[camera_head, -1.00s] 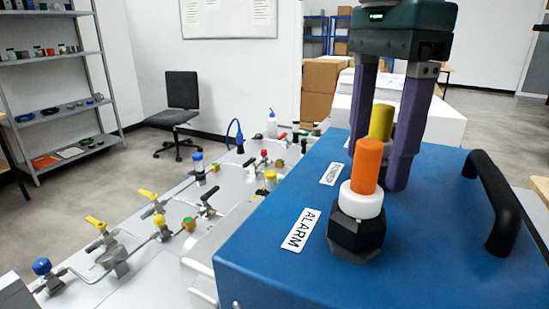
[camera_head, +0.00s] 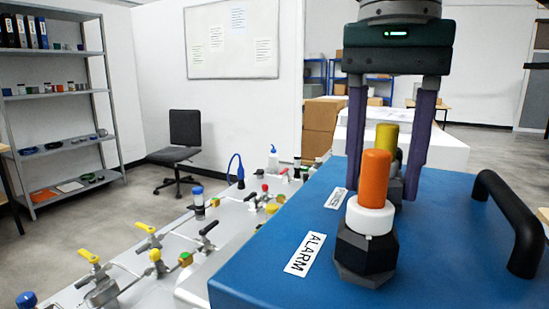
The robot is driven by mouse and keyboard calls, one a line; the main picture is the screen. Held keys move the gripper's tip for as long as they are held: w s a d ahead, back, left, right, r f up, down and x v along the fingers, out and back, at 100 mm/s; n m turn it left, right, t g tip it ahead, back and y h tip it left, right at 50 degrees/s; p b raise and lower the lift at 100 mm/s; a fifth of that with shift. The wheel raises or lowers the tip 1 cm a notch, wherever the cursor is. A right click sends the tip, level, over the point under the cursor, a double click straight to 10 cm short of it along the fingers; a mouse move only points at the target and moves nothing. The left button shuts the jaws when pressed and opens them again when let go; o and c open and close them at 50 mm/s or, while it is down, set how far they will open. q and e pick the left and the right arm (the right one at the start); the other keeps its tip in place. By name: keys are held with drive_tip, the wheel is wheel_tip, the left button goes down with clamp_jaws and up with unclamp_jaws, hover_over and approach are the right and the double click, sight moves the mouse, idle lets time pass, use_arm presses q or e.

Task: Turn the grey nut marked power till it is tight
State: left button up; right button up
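The blue box (camera_head: 300,245) carries two plugs with nuts. The nearer has an orange plug (camera_head: 375,178), a white collar and a dark hexagonal nut (camera_head: 366,252) beside the ALARM label (camera_head: 306,254). Behind it stands a yellow plug (camera_head: 387,137). A grey nut (camera_head: 396,188) shows only partly at its foot, beside a second label (camera_head: 336,198) partly covered and hard to read. My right gripper (camera_head: 384,194) points down over the yellow plug, one purple finger on each side. The orange plug hides much of the nut, so I cannot tell whether the fingers grip it. My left gripper is out of view.
A black handle (camera_head: 508,222) rises from the right of the box. A bench panel (camera_head: 140,270) with valves and pipes lies left of it. A chair (camera_head: 184,150) and a shelf rack (camera_head: 60,110) stand farther back.

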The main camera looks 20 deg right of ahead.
clamp_jaws()
drive_tip(key=m, duration=0.4)
drive_tip(key=shift+m, duration=0.4)
drive_tip(key=m, duration=0.3)
drive_tip(key=shift+m, duration=0.4)
drive_tip(key=shift+o, duration=1)
unclamp_jaws()
drive_tip(key=shift+m, duration=0.8)
drive_tip(key=shift+o, duration=1.4)
